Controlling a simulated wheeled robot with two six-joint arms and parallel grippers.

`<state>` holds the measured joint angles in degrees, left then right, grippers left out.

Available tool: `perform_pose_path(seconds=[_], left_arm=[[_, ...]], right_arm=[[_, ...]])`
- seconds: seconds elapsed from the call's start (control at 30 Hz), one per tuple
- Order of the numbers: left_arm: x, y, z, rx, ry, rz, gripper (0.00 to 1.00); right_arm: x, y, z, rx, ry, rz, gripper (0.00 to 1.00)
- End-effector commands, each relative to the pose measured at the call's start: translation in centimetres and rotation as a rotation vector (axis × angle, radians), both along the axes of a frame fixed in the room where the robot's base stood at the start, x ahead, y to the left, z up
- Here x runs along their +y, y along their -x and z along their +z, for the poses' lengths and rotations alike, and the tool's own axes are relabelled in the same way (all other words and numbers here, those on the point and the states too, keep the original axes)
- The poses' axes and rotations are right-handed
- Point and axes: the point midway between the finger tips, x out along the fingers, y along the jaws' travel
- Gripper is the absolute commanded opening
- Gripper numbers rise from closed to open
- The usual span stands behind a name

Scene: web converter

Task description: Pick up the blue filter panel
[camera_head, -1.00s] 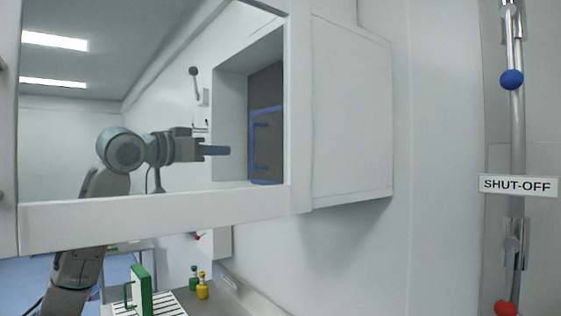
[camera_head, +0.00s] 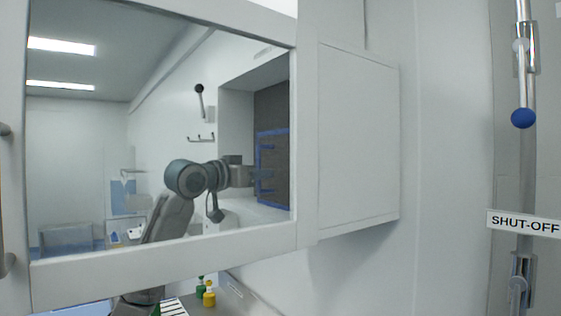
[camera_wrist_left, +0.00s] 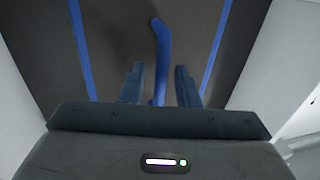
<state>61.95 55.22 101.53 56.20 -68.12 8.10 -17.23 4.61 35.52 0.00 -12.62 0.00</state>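The blue filter panel (camera_head: 281,178) is a dark sheet with a blue frame, standing upright inside the white wall box. In the left wrist view its dark face and blue edge strips (camera_wrist_left: 80,48) fill the background. Its blue bar handle (camera_wrist_left: 161,45) runs down between the fingers of my left gripper (camera_wrist_left: 160,86). The two fingers are apart, one on each side of the handle, with gaps visible. In the head view my left gripper (camera_head: 264,176) is inside the box, at the panel, and covers part of it. My right gripper is not in view.
The white box (camera_head: 358,140) has side walls close around my left gripper. A white-framed window or door (camera_head: 170,255) stands in front of my arm. Yellow (camera_head: 209,296) and green bottles stand on a counter below. A shut-off pipe with a blue knob (camera_head: 523,118) is at right.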

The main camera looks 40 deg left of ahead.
Motion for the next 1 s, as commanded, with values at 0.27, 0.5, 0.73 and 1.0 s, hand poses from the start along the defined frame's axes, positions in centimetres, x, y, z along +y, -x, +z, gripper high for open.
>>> perform_pose_path(seconds=[0.27, 0.5, 0.73, 1.0], left_arm=[[-0.01, -0.25, -0.09, 0.000, 0.000, 0.000, 0.27], [-0.01, -0.23, -0.07, 0.000, 0.000, 0.000, 0.00], [-0.02, -0.20, -0.02, -0.002, -0.001, 0.000, 0.00], [0.06, 0.15, 0.55, -0.005, 0.000, 0.000, 0.00]], right_arm=[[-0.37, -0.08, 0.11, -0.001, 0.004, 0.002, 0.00], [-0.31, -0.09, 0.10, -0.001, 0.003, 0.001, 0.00], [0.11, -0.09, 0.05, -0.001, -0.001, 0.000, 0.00], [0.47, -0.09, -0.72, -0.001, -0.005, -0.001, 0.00]])
